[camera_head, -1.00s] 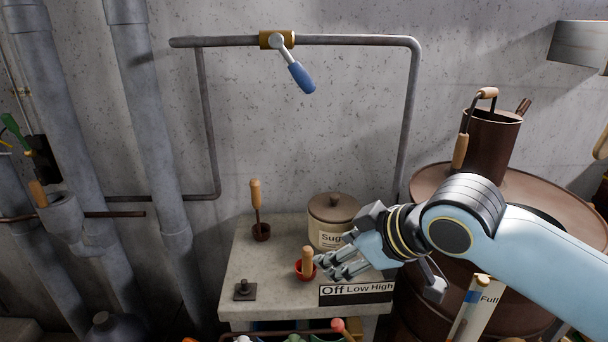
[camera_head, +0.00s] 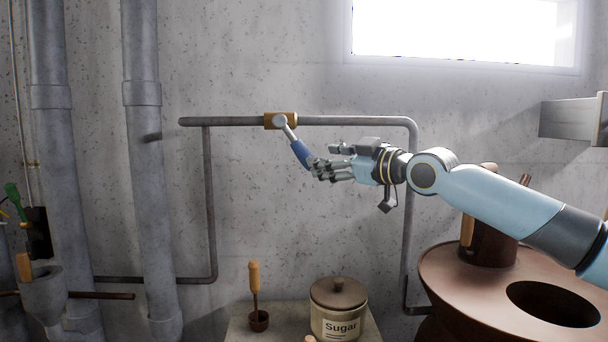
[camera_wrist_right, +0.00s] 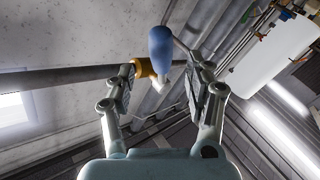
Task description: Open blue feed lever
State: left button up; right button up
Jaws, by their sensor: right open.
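The blue feed lever (camera_head: 301,153) hangs from a brass valve (camera_head: 280,121) on the grey wall pipe, its handle slanting down and to the right. My right gripper (camera_head: 318,163) is at the handle's lower end, its fingers pointing left toward it. In the right wrist view the blue handle (camera_wrist_right: 161,45) shows between and beyond the two open fingers (camera_wrist_right: 160,85), with the brass valve (camera_wrist_right: 145,68) behind it. The fingers are spread apart and do not look closed on the handle; whether one touches it is unclear. My left gripper is not in view.
The pipe (camera_head: 350,121) runs along the concrete wall and bends down at the right. Below stand a Sugar jar (camera_head: 338,308) and a wooden-handled tool (camera_head: 254,277). A brown barrel (camera_head: 450,276) is at lower right, a grey bracket (camera_head: 570,119) at right.

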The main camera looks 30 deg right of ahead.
aim_at(304, 156)
jog(key=w+b, duration=0.1)
jog(key=w, duration=0.2)
jog(key=w+a+b, duration=0.1)
jog(key=w+b, duration=0.1)
jog(key=w, duration=0.1)
jog(key=shift+w+a, duration=0.15)
jog(key=shift+w, duration=0.05)
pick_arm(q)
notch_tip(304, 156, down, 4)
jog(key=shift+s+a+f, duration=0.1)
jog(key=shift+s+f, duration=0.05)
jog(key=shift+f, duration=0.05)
pick_arm(e)
jog(key=shift+w+a, duration=0.1)
jog(key=shift+w, duration=0.3)
grip_shut()
